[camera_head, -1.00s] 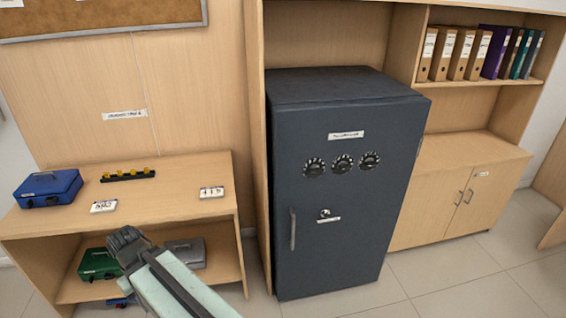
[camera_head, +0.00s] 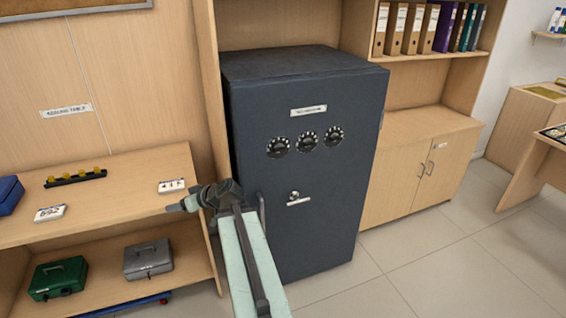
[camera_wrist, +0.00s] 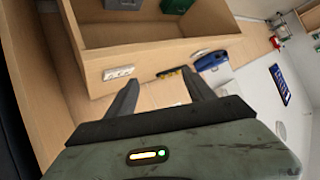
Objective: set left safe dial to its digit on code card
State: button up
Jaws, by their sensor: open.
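The dark grey safe (camera_head: 310,210) stands in the middle of the head view with its door shut. Three black dials sit in a row on its door; the left dial (camera_head: 278,147) is the leftmost, and its setting is too small to read. My gripper (camera_head: 178,206) is left of the safe door, apart from the dials. In the wrist view its jaws (camera_wrist: 163,95) are open and empty.
A blue cash box (camera_head: 8,195) and a dark rack (camera_head: 76,178) with yellow pieces sit on the shelf top. A green box (camera_head: 58,278) and a grey box (camera_head: 148,259) are below. The floor right of the safe is clear. The safe's door handle is beside my arm.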

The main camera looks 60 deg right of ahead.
jog(key=s+d+r+m+t+h+b, duration=0.1)
jog(key=s+d+r+m+t+h, duration=0.3)
jog(key=d, duration=0.6)
jog(key=s+d+f+n+g+h+b, duration=0.1)
jog(key=s+d+h+b, duration=0.1)
jog(key=s+d, duration=0.6)
jog(key=m+h, duration=0.3)
jog(key=h, duration=0.3)
send_near(281, 151)
jog(key=w, duration=0.1)
jog(key=shift+g, duration=0.3)
jog(key=x, duration=0.8)
jog(key=shift+w+d+r+b, duration=0.1)
jog(key=shift+d+r+b, duration=0.05)
jog(key=shift+d+b, duration=0.25)
jog(key=shift+a, duration=0.1)
jog(key=shift+c, duration=0.3)
